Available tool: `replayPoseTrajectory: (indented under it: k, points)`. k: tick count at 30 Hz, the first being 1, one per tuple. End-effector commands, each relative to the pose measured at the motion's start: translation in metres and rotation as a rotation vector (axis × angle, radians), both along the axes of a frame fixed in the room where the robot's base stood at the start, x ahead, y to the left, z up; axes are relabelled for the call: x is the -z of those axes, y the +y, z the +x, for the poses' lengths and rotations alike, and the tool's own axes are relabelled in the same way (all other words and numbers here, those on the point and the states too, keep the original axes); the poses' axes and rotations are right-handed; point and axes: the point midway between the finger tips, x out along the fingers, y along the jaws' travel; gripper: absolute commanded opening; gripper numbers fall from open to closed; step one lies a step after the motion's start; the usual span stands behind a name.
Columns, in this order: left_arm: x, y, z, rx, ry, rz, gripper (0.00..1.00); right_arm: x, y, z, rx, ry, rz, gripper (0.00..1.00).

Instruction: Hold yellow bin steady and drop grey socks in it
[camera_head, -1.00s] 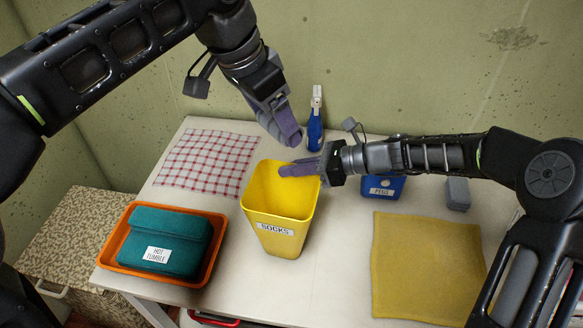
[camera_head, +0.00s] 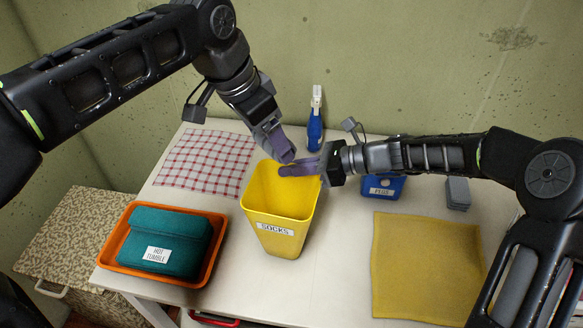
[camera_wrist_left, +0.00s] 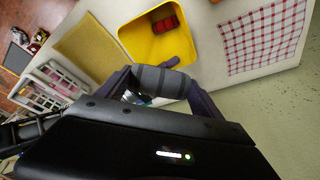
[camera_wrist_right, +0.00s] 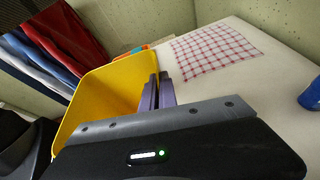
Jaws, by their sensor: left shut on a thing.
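The yellow bin (camera_head: 278,215), labelled SOCKS, stands upright in the middle of the table. It also shows in the left wrist view (camera_wrist_left: 130,42) and the right wrist view (camera_wrist_right: 95,95). My left gripper (camera_head: 286,152) is above the bin's far side. In the left wrist view it is shut on the rolled grey socks (camera_wrist_left: 163,82), held across its fingers; the head view mostly hides them. My right gripper (camera_head: 300,168) reaches in from the right, its fingers nearly together on the bin's rim, also seen in the right wrist view (camera_wrist_right: 157,92).
A red thing (camera_wrist_left: 165,24) lies inside the bin. An orange tray (camera_head: 115,255) with a teal folded cloth (camera_head: 170,232) is left. A checked cloth (camera_head: 205,160), blue spray bottle (camera_head: 315,130), blue PEGS box (camera_head: 383,187), grey block (camera_head: 458,193) and yellow cloth (camera_head: 425,265) surround the bin.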

Motion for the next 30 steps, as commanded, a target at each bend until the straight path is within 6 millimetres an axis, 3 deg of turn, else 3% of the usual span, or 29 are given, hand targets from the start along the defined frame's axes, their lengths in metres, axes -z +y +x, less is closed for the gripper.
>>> replayPoseTrajectory:
  k: [15, 26, 27, 30]
  points:
    - [0.051, 0.0, 0.0, -0.001, 0.001, 0.001, 0.36, 0.002, 0.0, -0.001, 0.0, 0.003, -0.001, 0.0]
    - [0.055, 0.0, 0.0, -0.001, 0.0, 0.0, 0.36, 0.002, 0.0, -0.001, 0.0, 0.003, -0.001, 0.0]
    - [0.055, 0.0, 0.0, 0.0, 0.0, 0.0, 0.8, 0.002, 0.0, -0.001, 0.0, 0.003, -0.001, 0.0]
    - [0.054, 0.0, 0.0, 0.0, 0.0, 0.0, 0.88, 0.002, 0.0, -0.001, 0.0, 0.003, -0.001, 0.0]
